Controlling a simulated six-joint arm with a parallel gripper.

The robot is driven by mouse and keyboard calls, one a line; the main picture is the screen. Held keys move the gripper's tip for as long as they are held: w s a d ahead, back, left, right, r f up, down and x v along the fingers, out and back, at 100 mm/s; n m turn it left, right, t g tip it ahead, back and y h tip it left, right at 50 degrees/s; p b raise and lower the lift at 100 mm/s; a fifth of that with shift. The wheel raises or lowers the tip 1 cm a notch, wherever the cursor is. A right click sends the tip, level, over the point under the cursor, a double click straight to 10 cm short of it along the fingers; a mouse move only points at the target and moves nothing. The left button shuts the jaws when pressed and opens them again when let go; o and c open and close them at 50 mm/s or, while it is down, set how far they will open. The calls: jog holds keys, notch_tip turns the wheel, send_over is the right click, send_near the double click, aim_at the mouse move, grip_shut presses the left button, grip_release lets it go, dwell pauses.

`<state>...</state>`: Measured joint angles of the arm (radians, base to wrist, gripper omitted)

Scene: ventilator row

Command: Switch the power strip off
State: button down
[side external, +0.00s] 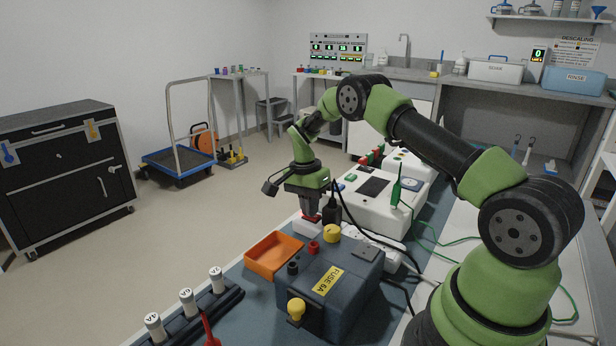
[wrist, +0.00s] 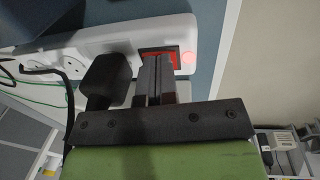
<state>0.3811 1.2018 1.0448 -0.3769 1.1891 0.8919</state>
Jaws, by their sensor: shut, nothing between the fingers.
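The white power strip (wrist: 183,32) crosses the top of the wrist view; its end also shows in the side view (side external: 303,229). In the side view my gripper (side external: 311,212) is low over the strip's near end.
A black plug (wrist: 107,78) with a cable stands in the strip right beside my fingers. In the side view, a dark fuse box (side external: 345,300) and an orange tray (side external: 273,257) stand in front. A white device (side external: 385,205) stands behind.

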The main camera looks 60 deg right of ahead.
notch_tip(320, 180, up, 14)
jog(key=w, duration=0.1)
jog(key=shift+w+d+f, duration=0.25)
jog(key=shift+w, duration=0.1)
jog(key=shift+s+a+r, duration=0.15)
jog(key=shift+s+a, duration=0.15)
jog(key=shift+s, duration=0.2)
jog(key=f, duration=0.4)
jog(key=s+f, duration=0.1)
jog(key=f, duration=0.9)
jog(key=shift+s, duration=0.35)
